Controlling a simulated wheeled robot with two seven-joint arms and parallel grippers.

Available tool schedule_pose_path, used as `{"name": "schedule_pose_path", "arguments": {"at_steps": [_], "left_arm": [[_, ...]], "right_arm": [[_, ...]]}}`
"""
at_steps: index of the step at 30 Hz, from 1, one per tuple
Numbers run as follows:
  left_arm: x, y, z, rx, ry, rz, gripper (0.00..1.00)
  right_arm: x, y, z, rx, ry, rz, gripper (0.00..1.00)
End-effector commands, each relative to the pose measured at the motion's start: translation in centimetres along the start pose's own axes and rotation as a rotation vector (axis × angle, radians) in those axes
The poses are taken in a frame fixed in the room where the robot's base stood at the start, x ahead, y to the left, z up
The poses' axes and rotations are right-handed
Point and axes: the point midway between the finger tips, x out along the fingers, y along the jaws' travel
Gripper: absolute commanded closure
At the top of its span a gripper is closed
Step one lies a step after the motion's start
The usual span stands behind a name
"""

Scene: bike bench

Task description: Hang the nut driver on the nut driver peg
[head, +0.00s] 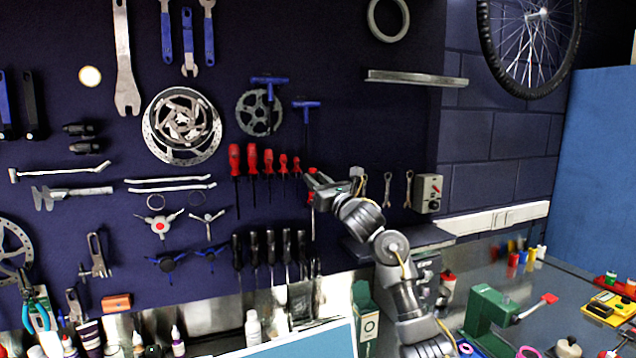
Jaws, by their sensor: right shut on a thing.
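The nut driver (312,172) has a red handle, partly hidden by my right gripper. It hangs upright in front of the dark tool wall, at the right end of a row of red-handled screwdrivers. My right gripper (314,183) is shut on the nut driver, its arm coming up from the lower right. The nut driver peg cannot be made out; the gripper and handle cover that part of the wall. I cannot tell whether the nut driver touches the wall. My left gripper is not in view.
Red screwdrivers (252,160) hang just left of the gripper. A blue T-handle tool (306,104) hangs above, and small wrenches (388,188) hang to the right. Black-handled tools (270,248) hang below. A green vise (490,312) stands on the bench at the lower right.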

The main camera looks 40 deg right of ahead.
Motion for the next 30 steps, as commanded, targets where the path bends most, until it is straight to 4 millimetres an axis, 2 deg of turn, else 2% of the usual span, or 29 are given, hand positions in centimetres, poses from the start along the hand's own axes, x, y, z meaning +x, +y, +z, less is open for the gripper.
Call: {"name": "schedule_pose_path", "arguments": {"at_steps": [13,14,19,30], "left_arm": [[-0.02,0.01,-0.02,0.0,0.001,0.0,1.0],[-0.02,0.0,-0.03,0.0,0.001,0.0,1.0],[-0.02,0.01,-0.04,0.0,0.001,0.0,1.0],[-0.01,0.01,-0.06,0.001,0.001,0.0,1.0]], "right_arm": [[-0.01,-0.02,0.06,0.0,-0.001,0.0,0.98],[-0.01,-0.02,0.06,0.0,-0.001,0.0,0.69],[0.0,-0.01,0.04,0.0,0.0,0.0,0.47],[0.05,0.19,-0.06,0.0,0.001,0.003,0.47]]}}
